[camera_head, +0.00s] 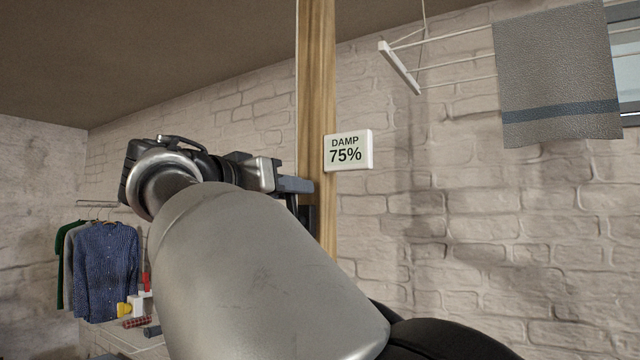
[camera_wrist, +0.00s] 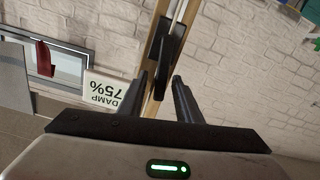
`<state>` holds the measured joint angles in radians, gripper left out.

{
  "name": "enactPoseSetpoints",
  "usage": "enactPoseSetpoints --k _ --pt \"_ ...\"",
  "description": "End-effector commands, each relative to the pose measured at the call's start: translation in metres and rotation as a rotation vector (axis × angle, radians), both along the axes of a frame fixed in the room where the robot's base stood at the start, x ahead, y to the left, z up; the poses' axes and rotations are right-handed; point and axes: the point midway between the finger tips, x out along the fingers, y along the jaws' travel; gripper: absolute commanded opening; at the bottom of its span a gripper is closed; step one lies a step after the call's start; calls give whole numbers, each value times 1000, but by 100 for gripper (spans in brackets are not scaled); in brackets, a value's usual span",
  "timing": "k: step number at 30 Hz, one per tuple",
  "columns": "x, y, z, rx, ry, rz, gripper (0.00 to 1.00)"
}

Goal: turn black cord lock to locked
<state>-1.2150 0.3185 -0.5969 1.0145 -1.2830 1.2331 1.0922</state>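The black cord lock (camera_wrist: 172,48) is mounted on a wooden post (camera_wrist: 153,52) and shows in the wrist view just beyond my fingertips. In the head view a dark part of it (camera_head: 308,217) shows on the post, below my fingers and partly hidden by them. Its lever position is hard to tell. My gripper (camera_wrist: 160,80) is open, with a clear gap between its two fingers and nothing held. In the head view my gripper (camera_head: 304,185) reaches right, to the front of the post. I cannot tell whether it touches the lock.
A "DAMP 75%" sign (camera_head: 348,150) is beside the post, close to my fingers. A drying rack (camera_head: 400,68) with a grey towel (camera_head: 558,75) hangs at upper right. Clothes (camera_head: 105,270) hang at left. The brick wall right of the post is mostly bare.

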Motion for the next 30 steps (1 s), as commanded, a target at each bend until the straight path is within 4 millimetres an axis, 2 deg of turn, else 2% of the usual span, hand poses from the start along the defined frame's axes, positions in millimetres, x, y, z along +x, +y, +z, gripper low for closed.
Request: enactPoseSetpoints --k 8,12,14,30 --pt "1 0 -1 0 0 1 31" --pt "1 0 -1 0 0 1 8" --pt "1 0 -1 0 0 1 0" --pt "3 3 -1 -68 39 0 0"
